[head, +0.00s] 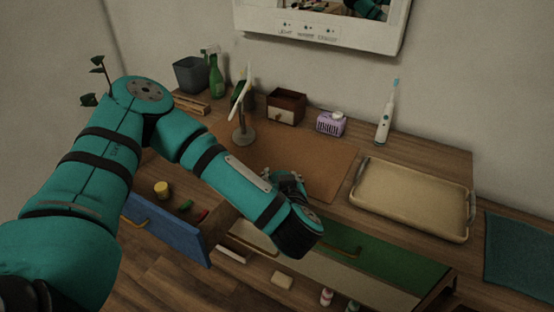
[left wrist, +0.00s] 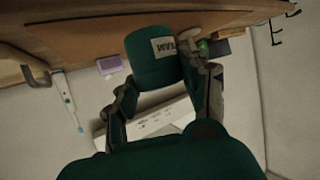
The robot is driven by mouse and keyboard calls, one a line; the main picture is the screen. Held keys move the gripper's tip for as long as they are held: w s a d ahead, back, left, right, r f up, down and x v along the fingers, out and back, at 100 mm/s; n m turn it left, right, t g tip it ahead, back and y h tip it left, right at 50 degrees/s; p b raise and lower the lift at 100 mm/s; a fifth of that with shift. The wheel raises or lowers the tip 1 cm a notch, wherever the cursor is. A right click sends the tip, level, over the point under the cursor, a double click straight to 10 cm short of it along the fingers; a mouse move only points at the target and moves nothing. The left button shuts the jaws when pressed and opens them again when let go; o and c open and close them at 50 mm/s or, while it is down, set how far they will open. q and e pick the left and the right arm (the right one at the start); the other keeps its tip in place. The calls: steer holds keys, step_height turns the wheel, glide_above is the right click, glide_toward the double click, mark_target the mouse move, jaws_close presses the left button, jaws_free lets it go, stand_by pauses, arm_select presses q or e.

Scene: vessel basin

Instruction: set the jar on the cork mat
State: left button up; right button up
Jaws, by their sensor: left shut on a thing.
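The jar (left wrist: 152,58) is a green cylinder with a pale lettered label, seen in the left wrist view. My left gripper (left wrist: 160,88) is shut on it, with a finger on each side. In the head view my left gripper (head: 287,183) is over the front part of the cork mat, and my wrist and fingers hide most or all of the jar. The cork mat (head: 325,165) is a flat brown sheet on the wooden counter. I cannot tell whether the jar touches the mat. My right gripper is not in view.
A fan (head: 242,133) stands on the mat's back left. A small drawer box (head: 286,106), purple basket (head: 331,124) and toothbrush (head: 385,120) stand behind. A beige tray (head: 412,200) is to the right. Blue (head: 165,229) and green (head: 385,262) drawer fronts jut out in front.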

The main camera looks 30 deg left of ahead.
arm_select(q)
steer(key=w+d, duration=0.1)
steer(key=w, duration=0.4)
steer(key=w+d+f+p, duration=0.1)
steer(key=w, duration=0.4)
steer(key=w+d+p, duration=0.1)
steer(key=w, duration=0.4)
steer(key=shift+w+d+f, duration=0.15)
steer(key=shift+w+d, duration=0.05)
steer(key=shift+d, duration=0.05)
steer(key=shift+w+d+f, duration=0.15)
steer(key=shift+w, duration=0.1)
step_height(320, 180, down, 3)
steer(key=shift+r+p, duration=0.2)
steer(key=shift+p, duration=0.3)
steer(key=shift+f, duration=0.35)
